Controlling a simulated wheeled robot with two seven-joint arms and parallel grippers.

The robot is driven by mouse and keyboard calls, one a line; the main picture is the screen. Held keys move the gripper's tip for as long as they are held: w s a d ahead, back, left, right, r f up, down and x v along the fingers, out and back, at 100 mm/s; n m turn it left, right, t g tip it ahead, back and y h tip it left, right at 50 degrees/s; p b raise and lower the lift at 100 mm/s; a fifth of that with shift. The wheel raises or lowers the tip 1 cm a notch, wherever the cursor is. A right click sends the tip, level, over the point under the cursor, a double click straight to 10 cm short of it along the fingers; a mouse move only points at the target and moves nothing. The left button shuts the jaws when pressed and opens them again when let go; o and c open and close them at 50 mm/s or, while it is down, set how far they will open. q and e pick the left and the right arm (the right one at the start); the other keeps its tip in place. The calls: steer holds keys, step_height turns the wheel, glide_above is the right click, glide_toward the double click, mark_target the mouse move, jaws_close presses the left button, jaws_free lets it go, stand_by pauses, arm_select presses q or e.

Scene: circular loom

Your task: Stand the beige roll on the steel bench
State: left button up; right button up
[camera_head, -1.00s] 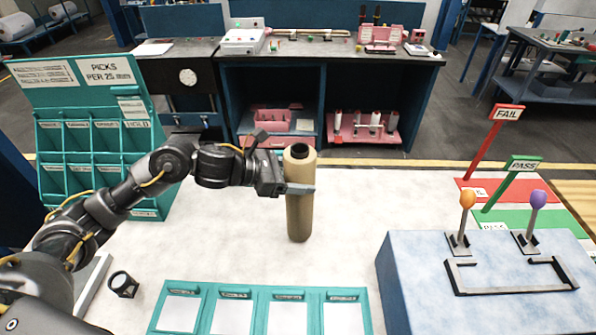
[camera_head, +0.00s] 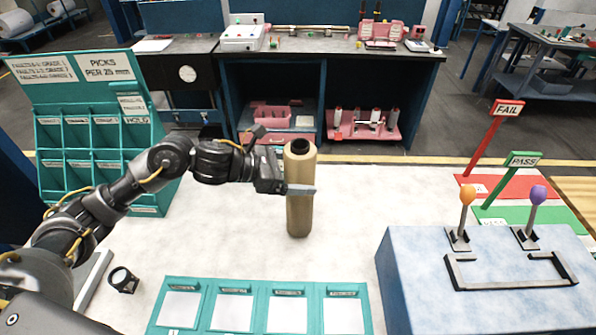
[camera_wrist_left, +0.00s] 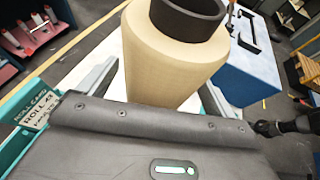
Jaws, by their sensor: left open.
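The beige roll (camera_head: 300,212) stands upright on the pale top of the steel bench (camera_head: 240,225), with a dark core at its upper end. My left gripper (camera_head: 300,189) is open around the upper part of the roll, one finger showing across its front. In the left wrist view the beige roll (camera_wrist_left: 165,65) rises between the two spread fingers (camera_wrist_left: 158,88), with a gap visible at the left finger.
A teal pigeonhole rack (camera_head: 98,140) stands at the left. Teal-framed cards (camera_head: 255,292) and a small black loupe (camera_head: 123,280) lie in front. A blue box with levers (camera_head: 410,270) stands right, before red and green sign plates (camera_head: 520,218). Bench space around the roll is clear.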

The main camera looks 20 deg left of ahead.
arm_select(q)
steer(key=b+v, duration=0.4)
steer(key=v, duration=0.6)
steer(key=shift+a, duration=0.3)
steer(key=shift+s+r, duration=0.15)
steer(key=shift+r, duration=0.05)
